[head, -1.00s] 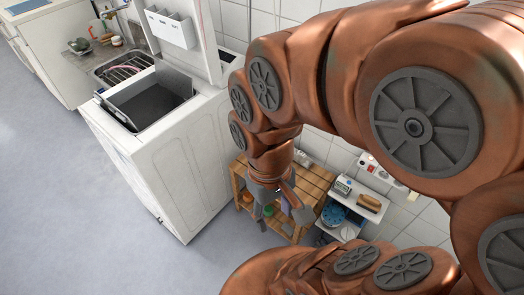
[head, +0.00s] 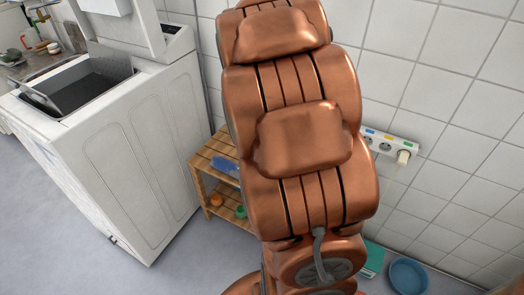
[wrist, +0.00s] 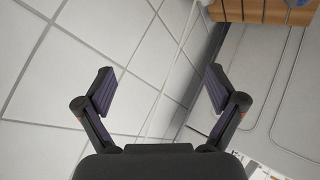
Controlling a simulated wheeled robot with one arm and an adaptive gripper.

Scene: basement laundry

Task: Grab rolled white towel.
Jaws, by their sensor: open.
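I cannot make out a rolled white towel in either view. My gripper (wrist: 159,90) shows in the wrist view with its two dark fingers wide apart and nothing between them. White wall tiles are behind the gap. In the head view my gripper is hidden behind my copper arm, which fills the middle. At the top right of the wrist view is a slatted wooden shelf (wrist: 262,12), with small pale or bluish things cut off at the frame's edge.
A white washing machine (head: 125,165) stands left of the wooden shelf (head: 205,160), which bears a blue item (head: 226,166). An orange item (head: 215,200) and a green one (head: 240,211) sit lower. A blue bowl (head: 408,275) and a power strip (head: 388,144) are right of my arm.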

